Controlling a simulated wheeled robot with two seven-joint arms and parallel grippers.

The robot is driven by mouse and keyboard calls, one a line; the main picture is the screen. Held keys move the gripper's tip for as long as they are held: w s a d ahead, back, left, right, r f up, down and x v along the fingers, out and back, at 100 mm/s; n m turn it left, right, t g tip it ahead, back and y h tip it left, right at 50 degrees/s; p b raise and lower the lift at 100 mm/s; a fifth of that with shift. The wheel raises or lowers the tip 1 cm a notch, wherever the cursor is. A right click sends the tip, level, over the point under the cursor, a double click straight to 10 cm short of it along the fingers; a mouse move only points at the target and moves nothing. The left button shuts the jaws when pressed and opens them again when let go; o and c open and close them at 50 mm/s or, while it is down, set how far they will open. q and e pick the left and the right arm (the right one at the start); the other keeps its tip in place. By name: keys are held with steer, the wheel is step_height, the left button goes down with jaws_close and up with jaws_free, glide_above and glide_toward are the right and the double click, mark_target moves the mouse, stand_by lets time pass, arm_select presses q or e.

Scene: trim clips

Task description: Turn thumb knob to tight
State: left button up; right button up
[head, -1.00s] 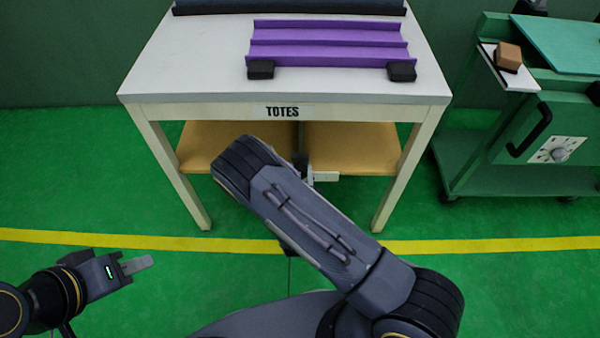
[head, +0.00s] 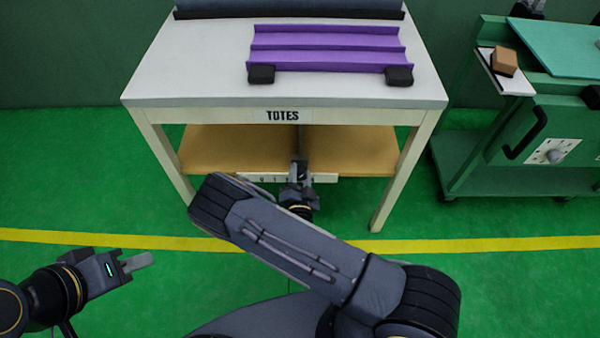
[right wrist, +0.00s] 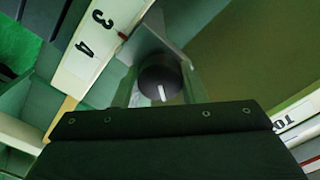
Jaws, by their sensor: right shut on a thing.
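The thumb knob (right wrist: 160,83) is round and dark, with a white line on its face pointing down in the right wrist view. My right gripper (right wrist: 160,92) is shut on it, one finger on each side. In the head view, this gripper (head: 299,170) is at the pale strip (head: 262,177) under the table's front, where the knob itself is too small to make out. The strip (right wrist: 88,45) shows the numbers 3 and 4 and a small red mark in the right wrist view. My left gripper (head: 137,262) is empty at the lower left; its opening is unclear.
The white table (head: 200,85) has a TOTES label, a purple ribbed tray (head: 325,48) and two black blocks on it. A wooden shelf (head: 230,145) is below. A green cart (head: 530,120) with a dial stands right. Open green floor is in front.

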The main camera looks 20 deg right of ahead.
steer(key=m+p, duration=0.1)
steer(key=m, duration=0.2)
steer(key=shift+m, duration=0.4)
steer(key=m+p, duration=0.1)
steer(key=m, duration=0.2)
steer(key=shift+m, duration=0.3)
steer(key=m, duration=0.3)
steer(key=shift+f+m+p, duration=0.1)
steer(key=shift+m+p, duration=0.2)
steer(key=shift+p, duration=0.1)
steer(key=m, duration=0.3)
steer(key=shift+m+p, duration=0.3)
steer(key=shift+p, duration=0.1)
steer(key=m, duration=0.3)
steer(key=shift+f+m+p, duration=0.1)
steer(key=shift+m+p, duration=0.2)
steer(key=shift+p, duration=0.05)
steer(key=m, duration=0.3)
steer(key=shift+m+p, duration=0.3)
steer(key=shift+m, duration=0.1)
steer(key=m, duration=0.3)
steer(key=shift+a, duration=0.1)
steer(key=shift+m+p, duration=0.45)
steer(key=shift+m, duration=1.55)
